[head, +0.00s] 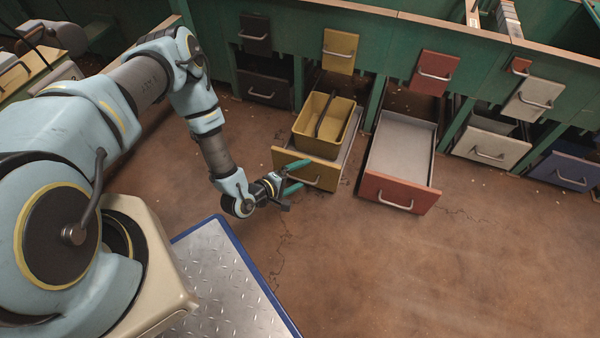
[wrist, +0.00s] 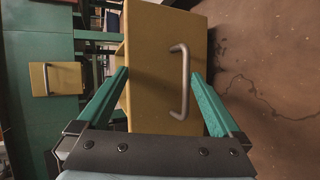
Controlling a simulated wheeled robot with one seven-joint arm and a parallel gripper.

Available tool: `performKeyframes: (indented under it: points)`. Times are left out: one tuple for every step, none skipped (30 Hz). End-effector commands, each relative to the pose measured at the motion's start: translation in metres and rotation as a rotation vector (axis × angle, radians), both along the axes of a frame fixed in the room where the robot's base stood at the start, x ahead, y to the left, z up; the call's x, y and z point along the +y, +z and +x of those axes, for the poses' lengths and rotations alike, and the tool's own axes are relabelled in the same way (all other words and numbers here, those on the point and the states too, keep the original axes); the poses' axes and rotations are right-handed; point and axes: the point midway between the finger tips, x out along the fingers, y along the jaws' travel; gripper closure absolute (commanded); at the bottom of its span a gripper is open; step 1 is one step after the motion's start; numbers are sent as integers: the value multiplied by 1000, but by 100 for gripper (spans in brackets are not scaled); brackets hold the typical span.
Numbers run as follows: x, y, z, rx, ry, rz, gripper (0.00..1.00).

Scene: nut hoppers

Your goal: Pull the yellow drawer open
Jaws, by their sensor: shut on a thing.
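The yellow drawer (head: 281,156) stands pulled out from the green cabinet in the head view, with a yellow bin (head: 335,143) inside it. Its yellow front (wrist: 150,60) fills the middle of the wrist view, with a grey bar handle (wrist: 185,80). My gripper (head: 304,174) is at the drawer front, its green fingers pointing at it. In the wrist view my gripper (wrist: 160,72) has its fingers on both sides of the handle, spaced widely.
A red drawer (head: 401,190) stands open and empty to the right. A white drawer (head: 490,150) and a blue drawer (head: 563,173) are farther right. A dark drawer (head: 264,88) is on the left. The brown floor (head: 430,270) in front is clear.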

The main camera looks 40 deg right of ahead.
Motion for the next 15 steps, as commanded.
performKeyframes:
  points:
    - [-27, 65, 18, -49, 69, -225, 44]
    - [-28, 65, 18, -49, 69, -225, 44]
    - [-28, 65, 18, -48, 68, -225, 44]
    - [-28, 65, 17, -48, 68, -225, 44]
    - [-5, 12, -1, 0, -5, -15, 44]
    - [-4, 12, -1, 0, -5, -15, 44]
    - [-4, 12, -1, -1, -4, -14, 44]
    - [-3, 12, -1, -1, -4, -14, 44]
    - [-1, 12, -1, -1, -3, -14, 44]
    - [0, 13, -1, -1, -3, -14, 50]
    - [3, 13, -1, -1, -3, -13, 75]
    - [6, 12, -2, -1, -3, -12, 75]
    - [8, 12, -2, -1, -2, -10, 75]
    - [10, 12, -2, -1, -2, -9, 75]
    - [13, 11, -3, -1, -2, -8, 75]
